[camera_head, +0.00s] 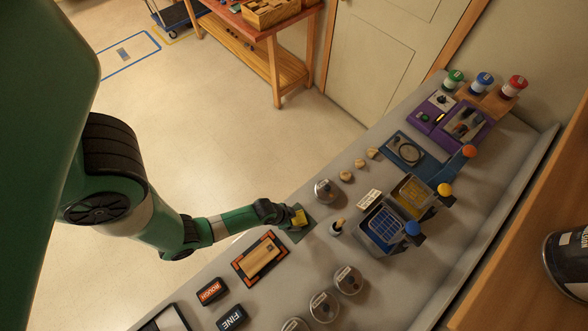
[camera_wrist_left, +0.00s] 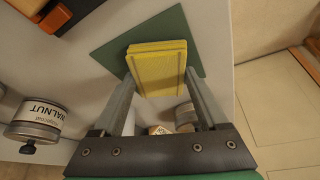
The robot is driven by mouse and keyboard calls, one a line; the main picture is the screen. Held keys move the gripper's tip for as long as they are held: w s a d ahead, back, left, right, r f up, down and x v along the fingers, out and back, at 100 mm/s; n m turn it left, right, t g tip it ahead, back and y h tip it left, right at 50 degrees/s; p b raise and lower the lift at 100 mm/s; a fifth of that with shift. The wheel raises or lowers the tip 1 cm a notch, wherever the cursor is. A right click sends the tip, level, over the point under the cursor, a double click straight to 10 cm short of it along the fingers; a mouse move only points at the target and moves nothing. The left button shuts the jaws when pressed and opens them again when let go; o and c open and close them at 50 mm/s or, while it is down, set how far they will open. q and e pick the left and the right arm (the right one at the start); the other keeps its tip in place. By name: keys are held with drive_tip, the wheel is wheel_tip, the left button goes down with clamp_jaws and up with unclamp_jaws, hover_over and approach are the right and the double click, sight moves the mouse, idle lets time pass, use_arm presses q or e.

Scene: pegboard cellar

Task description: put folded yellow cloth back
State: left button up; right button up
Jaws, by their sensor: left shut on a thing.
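The folded yellow cloth (camera_head: 300,217) is a small flat block at the near edge of the grey bench. My left gripper (camera_head: 290,214) is shut on it. In the left wrist view the cloth (camera_wrist_left: 158,66) sits upright between the two fingers, with its broad face toward the camera. A dark green mat (camera_head: 297,236) lies on the bench under and beside the cloth; it also shows in the left wrist view (camera_wrist_left: 112,52). I cannot tell whether the cloth touches the mat. My right gripper is not in view.
A wood block in an orange-and-black frame (camera_head: 260,260) lies left of the mat. A round tin (camera_head: 326,191) and a small brush (camera_head: 337,227) stand close on the right. A WALNUT tin (camera_wrist_left: 38,121) shows in the wrist view.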

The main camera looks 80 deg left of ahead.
use_arm(q)
drive_tip(key=shift+f, duration=0.15)
drive_tip(key=o, duration=1.4)
drive_tip(key=shift+c, duration=0.2)
drive_tip(key=shift+r, duration=0.35)
drive_tip(key=p+v, duration=0.4)
drive_tip(key=v, duration=0.7)
drive_tip(key=shift+s+r+p, duration=0.15)
drive_tip(key=shift+r+p, duration=0.15)
drive_tip(key=shift+p, duration=0.05)
